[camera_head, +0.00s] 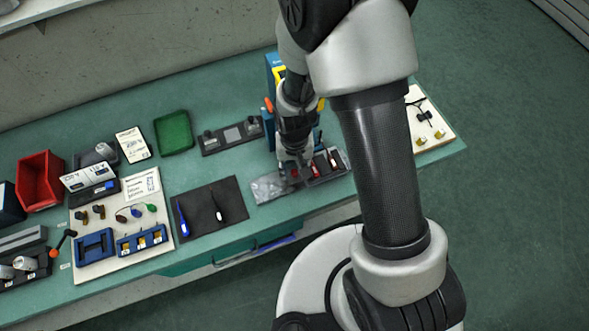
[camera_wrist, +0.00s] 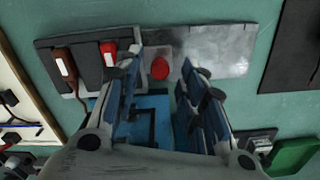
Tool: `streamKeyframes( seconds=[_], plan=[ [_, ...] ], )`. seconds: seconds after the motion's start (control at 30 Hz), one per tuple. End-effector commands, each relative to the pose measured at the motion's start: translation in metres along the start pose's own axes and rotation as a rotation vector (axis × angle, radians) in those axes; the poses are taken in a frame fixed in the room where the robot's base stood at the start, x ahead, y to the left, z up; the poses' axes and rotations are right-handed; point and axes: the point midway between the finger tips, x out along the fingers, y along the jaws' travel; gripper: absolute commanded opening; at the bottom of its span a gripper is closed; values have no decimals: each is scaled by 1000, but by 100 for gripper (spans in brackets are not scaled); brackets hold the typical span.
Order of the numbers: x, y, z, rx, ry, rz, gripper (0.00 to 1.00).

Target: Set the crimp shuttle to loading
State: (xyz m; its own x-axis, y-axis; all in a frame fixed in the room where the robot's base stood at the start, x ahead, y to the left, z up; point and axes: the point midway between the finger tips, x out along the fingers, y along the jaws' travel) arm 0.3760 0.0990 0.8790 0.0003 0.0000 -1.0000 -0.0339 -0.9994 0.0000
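What looks like the crimp shuttle, a long flat rail with a bare silver plate (camera_head: 270,187), lies at the bench's front edge, under and beside my gripper. In the wrist view the silver plate (camera_wrist: 222,50) extends to the right. A round red knob (camera_wrist: 160,68) stands on a small grey block at the plate's left end. My gripper (camera_wrist: 163,72) is open, with one finger on each side of the knob. Whether the fingers touch it cannot be told. A blue machine (camera_head: 271,66) stands behind, largely hidden by my arm. Any position markings are not readable.
A red-handled tool (camera_wrist: 109,52) and a brown-handled tool (camera_wrist: 66,66) lie close left of the knob in the wrist view. A dark mat (camera_head: 207,205) with two tools, a green tray (camera_head: 173,132) and a red bin (camera_head: 39,180) are on the bench.

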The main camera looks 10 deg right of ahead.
Motion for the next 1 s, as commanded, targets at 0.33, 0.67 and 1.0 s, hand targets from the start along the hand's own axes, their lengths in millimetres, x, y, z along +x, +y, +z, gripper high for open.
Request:
streamKeyframes(
  seconds=[0.33,0.67,1.0],
  plan=[
    [10,0,0,0,0,0,38],
    [10,0,0,0,0,0,21],
    [10,0,0,0,0,0,0]
  ],
)
